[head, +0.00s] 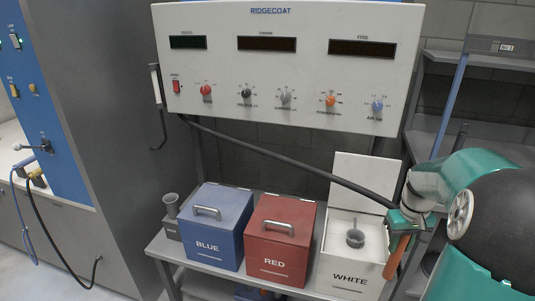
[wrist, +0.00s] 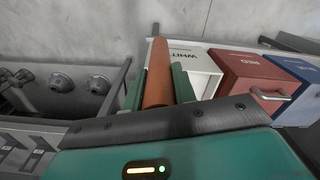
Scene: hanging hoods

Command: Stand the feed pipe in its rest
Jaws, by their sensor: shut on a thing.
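The feed pipe is an orange-brown tube (head: 397,258) with a black hose running to it from the panel. My gripper (head: 402,222) is shut on it, at the right front of the white box. In the wrist view the pipe (wrist: 158,75) lies between the two green fingers (wrist: 157,88). A small grey stand with a flared cup (head: 171,207), which looks like the rest, is on the bench left of the blue box. It looks empty, though its inside is not clear.
A blue box (head: 214,241) and a red box (head: 279,243), both lidded with handles, stand beside an open white box (head: 348,277). A grey cup (head: 355,238) is in the white box. The control panel (head: 285,70) hangs above; the black hose (head: 290,162) slants across below it.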

